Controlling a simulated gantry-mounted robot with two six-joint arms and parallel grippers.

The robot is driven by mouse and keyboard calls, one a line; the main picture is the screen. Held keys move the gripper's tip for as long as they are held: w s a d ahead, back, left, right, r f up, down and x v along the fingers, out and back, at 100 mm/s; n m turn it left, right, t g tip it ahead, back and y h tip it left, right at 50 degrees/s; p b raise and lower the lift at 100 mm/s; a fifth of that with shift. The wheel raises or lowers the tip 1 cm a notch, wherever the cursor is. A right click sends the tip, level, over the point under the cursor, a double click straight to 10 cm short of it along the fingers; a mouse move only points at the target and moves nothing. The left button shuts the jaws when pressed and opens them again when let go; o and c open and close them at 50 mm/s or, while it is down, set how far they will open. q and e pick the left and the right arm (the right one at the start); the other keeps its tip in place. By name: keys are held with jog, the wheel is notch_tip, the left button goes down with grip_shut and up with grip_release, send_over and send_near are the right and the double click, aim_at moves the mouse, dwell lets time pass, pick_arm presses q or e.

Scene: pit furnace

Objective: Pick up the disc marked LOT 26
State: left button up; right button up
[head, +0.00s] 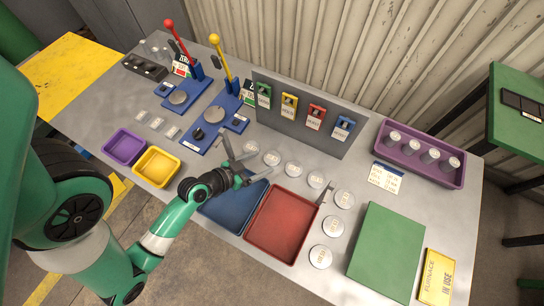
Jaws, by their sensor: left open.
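Several pale round discs lie in a curved row on the grey table. They include a far-left disc (251,147), its neighbours (272,158) and (293,169), a disc (316,179) near the middle, and three discs (343,199), (332,227) and (320,256) at the right of the red tray. Their markings are too small to read, so I cannot tell which is LOT 26. My left gripper (247,155) is open, its fingers spread near the far-left disc and above the blue tray's far edge. Nothing shows between the fingers. My right gripper is not in view.
A blue tray (232,214) and red tray (283,224) lie in front of the discs. A grey panel (300,115) with coloured tags stands behind. A purple tray (455,179) holds several cylinders. A green board (386,250) lies right.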

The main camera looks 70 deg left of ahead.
aim_at(273, 157)
pick_arm(q)
jog(key=x, duration=0.4)
jog(key=shift+w+a+f+b, duration=0.1)
jog(key=shift+f+b, duration=0.05)
jog(key=shift+b, duration=0.15)
jog(key=shift+c, duration=0.4)
grip_shut()
